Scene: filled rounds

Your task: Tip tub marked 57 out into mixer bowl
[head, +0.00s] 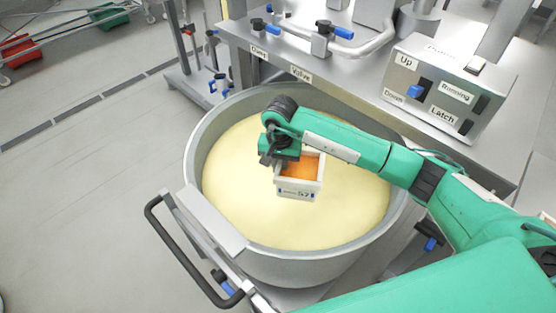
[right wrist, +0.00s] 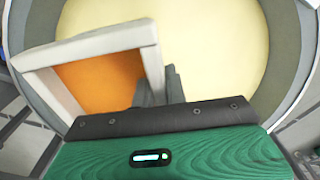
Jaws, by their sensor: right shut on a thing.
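The tub marked 57 (head: 298,191) is a small white square tub with orange contents. It hangs over the mixer bowl (head: 194,150), a wide grey metal bowl holding a pale yellow mass. My right gripper (head: 276,160) is shut on the tub's left side in the head view. The tub looks close to upright, and its orange contents are still inside. In the right wrist view the tub's white rim (right wrist: 92,45) shows beside the gripper's grey fingers (right wrist: 160,85), with the pale mass beyond. How high the tub is above the mass is hard to tell. My left gripper is not in view.
A black handle bar (head: 180,255) stands at the bowl's front left. Behind the bowl is a metal bench with a control box (head: 445,88) labelled Up, Down, Running and Latch, and blue-handled valves (head: 335,30).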

